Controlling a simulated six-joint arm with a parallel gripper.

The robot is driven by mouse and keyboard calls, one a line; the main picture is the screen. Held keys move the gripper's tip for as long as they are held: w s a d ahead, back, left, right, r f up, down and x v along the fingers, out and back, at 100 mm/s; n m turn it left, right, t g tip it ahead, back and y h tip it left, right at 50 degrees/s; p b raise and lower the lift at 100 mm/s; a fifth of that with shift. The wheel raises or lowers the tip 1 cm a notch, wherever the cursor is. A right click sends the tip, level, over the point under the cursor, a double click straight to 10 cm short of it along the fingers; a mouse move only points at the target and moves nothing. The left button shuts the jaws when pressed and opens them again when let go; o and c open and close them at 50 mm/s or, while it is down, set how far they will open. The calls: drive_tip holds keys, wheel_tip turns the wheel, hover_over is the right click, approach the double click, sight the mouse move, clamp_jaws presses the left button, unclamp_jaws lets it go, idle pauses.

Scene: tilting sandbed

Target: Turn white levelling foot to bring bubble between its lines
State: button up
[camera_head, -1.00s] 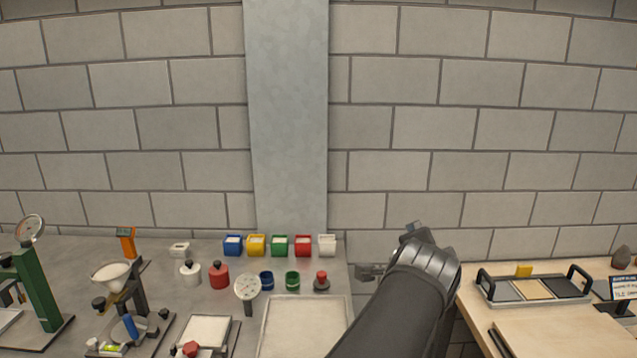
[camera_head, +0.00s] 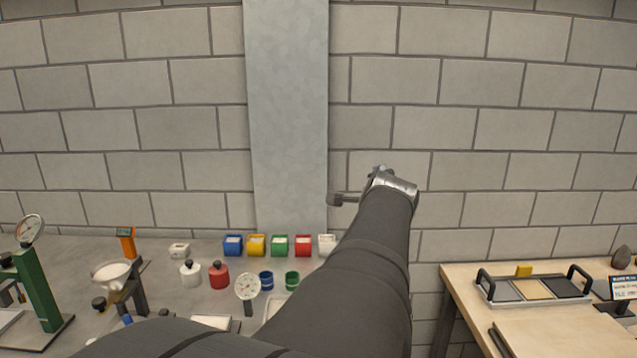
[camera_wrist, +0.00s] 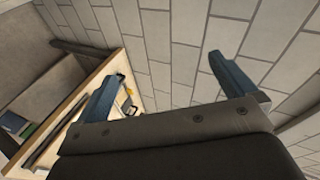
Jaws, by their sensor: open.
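My gripper (camera_head: 358,184) is raised in front of the block wall, right of the grey pillar, well above the benches. In the wrist view my gripper (camera_wrist: 165,68) has its two blue-grey fingers wide apart with nothing between them. The funnel stand (camera_head: 134,292) is at the lower left, with a white funnel (camera_head: 111,274) on it and the top of a blue part (camera_head: 127,319) showing. My arm covers the front of this stand. I cannot make out the white levelling foot or the bubble vial in either current view.
Small coloured bins (camera_head: 257,245) line the back of the grey bench. A white jar (camera_head: 190,273), a red jar (camera_head: 218,274) and a dial gauge (camera_head: 248,287) stand before them. A wooden bench (camera_head: 455,287) with a handled tray (camera_head: 534,289) is at right, beyond a gap.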

idle(0.4)
